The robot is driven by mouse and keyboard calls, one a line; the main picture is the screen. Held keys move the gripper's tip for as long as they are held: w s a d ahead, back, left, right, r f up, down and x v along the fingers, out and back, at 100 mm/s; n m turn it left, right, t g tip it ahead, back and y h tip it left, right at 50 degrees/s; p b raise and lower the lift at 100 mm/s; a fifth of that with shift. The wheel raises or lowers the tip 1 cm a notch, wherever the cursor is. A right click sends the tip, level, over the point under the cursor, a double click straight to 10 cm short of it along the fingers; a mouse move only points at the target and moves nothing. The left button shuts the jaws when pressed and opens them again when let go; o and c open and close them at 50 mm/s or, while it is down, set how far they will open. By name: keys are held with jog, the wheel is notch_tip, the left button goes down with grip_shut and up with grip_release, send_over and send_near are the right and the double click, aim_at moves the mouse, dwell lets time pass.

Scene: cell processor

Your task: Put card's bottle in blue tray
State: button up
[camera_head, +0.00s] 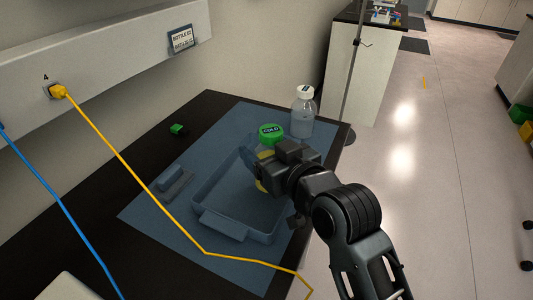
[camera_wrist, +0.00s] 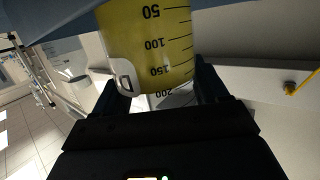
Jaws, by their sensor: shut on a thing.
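My gripper (camera_head: 272,168) is shut on a bottle with a green labelled cap (camera_head: 271,131) and yellow contents. In the wrist view the yellow graduated bottle (camera_wrist: 150,45) sits between my fingers. In the head view the bottle is mostly hidden by my gripper. The blue tray (camera_head: 222,226) lies on the mat, and the held bottle is at its far end. I cannot tell the bottle's height over the tray. The card (camera_head: 181,39) is on the wall ledge and reads "BOTTLE ID"; its second line is too small to read surely.
A clear bottle with a white cap (camera_head: 303,112) stands behind the held bottle. A small green object (camera_head: 178,130) and a blue-grey block (camera_head: 174,182) lie left of the tray. A yellow cable (camera_head: 150,181) crosses the mat's front. The tray's inside looks empty.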

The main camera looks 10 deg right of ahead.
jog(key=shift+f, duration=0.8)
jog(key=shift+f, duration=0.15)
jog(key=o, duration=1.7)
jog(key=shift+c, duration=0.2)
jog(key=shift+s, duration=0.1)
jog(key=b+v, duration=0.1)
jog(key=v, duration=1.1)
jog(key=shift+b, duration=0.3)
